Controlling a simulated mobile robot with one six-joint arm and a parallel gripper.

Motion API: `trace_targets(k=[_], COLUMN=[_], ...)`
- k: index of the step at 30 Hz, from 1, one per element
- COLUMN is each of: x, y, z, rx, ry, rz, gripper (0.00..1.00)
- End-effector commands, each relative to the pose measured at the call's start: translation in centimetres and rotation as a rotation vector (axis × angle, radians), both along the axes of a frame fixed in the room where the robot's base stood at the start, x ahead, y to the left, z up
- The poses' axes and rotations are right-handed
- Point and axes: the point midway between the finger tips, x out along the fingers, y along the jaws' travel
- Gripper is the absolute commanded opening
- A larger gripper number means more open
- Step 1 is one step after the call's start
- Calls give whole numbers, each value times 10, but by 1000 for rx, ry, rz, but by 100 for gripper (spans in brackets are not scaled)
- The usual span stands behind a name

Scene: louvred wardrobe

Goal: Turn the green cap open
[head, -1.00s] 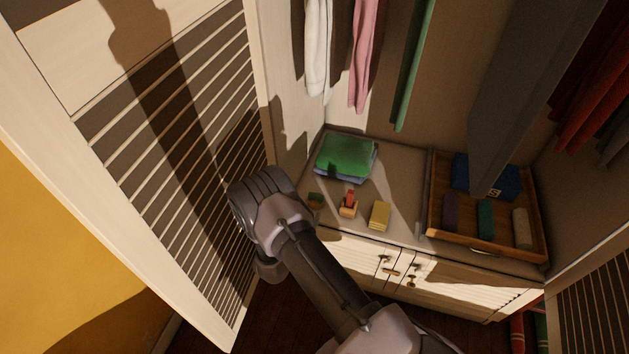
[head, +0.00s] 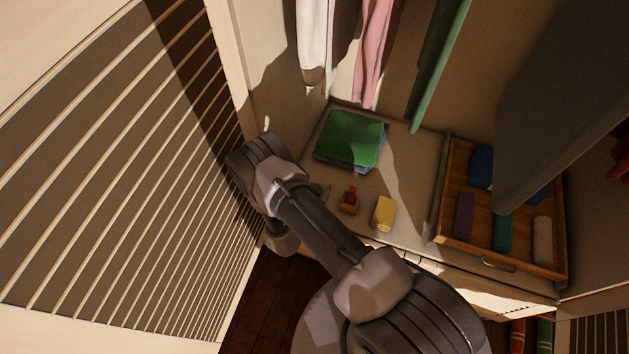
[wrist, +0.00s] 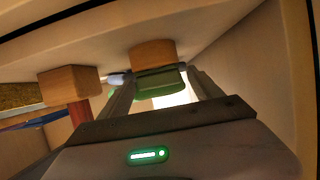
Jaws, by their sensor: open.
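The green cap (wrist: 160,82) sits against a wooden block (wrist: 152,53) in the wrist view, which seems to look at the scene upside down. My gripper (wrist: 157,90) is open, with one finger on each side of the cap. I cannot tell whether either finger touches it. In the head view, a small green part of the cap's fixture (head: 316,188) shows beside my arm, which hides the rest. My gripper's fingers are hidden there.
A wooden block with a red piece (head: 350,200) stands right of the cap; its block also shows in the wrist view (wrist: 70,85). A yellow block (head: 385,213), folded green cloth (head: 350,138) and wooden tray (head: 447,190) share the shelf. A louvred door (head: 120,190) stands close left.

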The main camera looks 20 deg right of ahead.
Motion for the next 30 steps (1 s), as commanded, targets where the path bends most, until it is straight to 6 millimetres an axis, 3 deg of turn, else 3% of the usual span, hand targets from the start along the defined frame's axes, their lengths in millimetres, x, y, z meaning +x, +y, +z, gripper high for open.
trace_targets(k=[4, 13, 22, 30], x=[0, 0, 0, -1], y=[0, 0, -1, -2], z=[0, 0, 1, 4], rx=[0, 0, 0, 0], ry=[0, 0, 1, 3], rz=[0, 0, 45, 223], gripper=[73, 14, 12, 12])
